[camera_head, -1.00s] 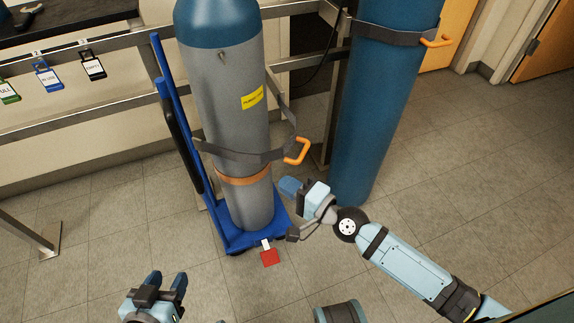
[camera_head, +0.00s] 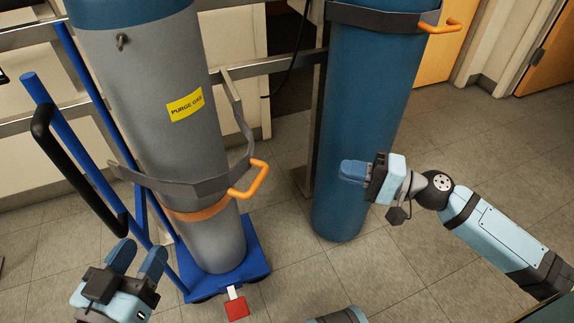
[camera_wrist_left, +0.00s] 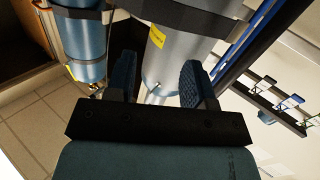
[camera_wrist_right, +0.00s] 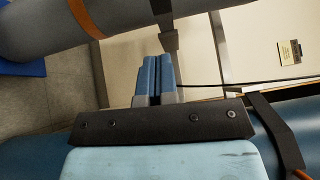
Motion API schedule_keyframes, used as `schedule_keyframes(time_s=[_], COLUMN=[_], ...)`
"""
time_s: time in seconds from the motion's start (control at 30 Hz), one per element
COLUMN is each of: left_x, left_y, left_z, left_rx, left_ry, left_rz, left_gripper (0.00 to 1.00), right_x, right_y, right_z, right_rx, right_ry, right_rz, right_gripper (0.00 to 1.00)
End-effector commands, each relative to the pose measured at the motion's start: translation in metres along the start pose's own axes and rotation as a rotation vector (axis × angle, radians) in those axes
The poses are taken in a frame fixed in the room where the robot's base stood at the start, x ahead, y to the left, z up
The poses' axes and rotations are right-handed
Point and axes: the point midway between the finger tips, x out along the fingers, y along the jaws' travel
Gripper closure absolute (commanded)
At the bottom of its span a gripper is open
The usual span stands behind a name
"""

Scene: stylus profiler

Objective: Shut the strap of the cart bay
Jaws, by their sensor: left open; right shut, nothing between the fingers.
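The grey cylinder (camera_head: 160,90) with a yellow label stands on the blue cart (camera_head: 245,262). A dark grey strap (camera_head: 185,187) crosses its front, with an orange handle (camera_head: 248,180) at the right. Another strap section (camera_head: 238,110) runs from the rail toward the handle; I cannot tell whether the strap is latched. My left gripper (camera_head: 138,258) is open and empty, low in front of the cart's left side; its fingers frame the cylinder in the left wrist view (camera_wrist_left: 160,82). My right gripper (camera_head: 350,172) is shut and empty, right of the handle and apart from it, before the blue cylinder.
The blue cylinder (camera_head: 365,110) stands right, with its own strap (camera_head: 375,18) and orange handle (camera_head: 440,27). A lower orange band (camera_head: 200,211) circles the grey cylinder. The cart has a black grip (camera_head: 75,175) and a red pedal (camera_head: 237,308). Floor is clear at right.

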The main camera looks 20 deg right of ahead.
Motion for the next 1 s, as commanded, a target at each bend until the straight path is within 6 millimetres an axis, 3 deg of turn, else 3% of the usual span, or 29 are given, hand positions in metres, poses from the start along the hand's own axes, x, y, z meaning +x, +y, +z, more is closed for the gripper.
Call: schedule_keyframes(time_s=[0.17,0.73,1.0], left_x=[0.0,-0.002,-0.005], left_y=[-0.001,0.003,0.01], left_z=[-0.001,-0.003,-0.004], left_rx=[0.007,-0.027,-0.105], left_ry=[0.004,-0.015,-0.049], left_rz=[0.0,0.002,0.002], left_gripper=[0.52,0.52,0.52], right_x=[0.016,0.103,0.123], right_y=[-0.002,-0.004,-0.003], right_z=[0.0,0.0,0.024], right_rx=[-0.001,-0.003,0.001], right_ry=[-0.004,0.0,-0.001], right_rz=[-0.002,-0.001,0.0], right_gripper=[1.0,1.0,1.0])
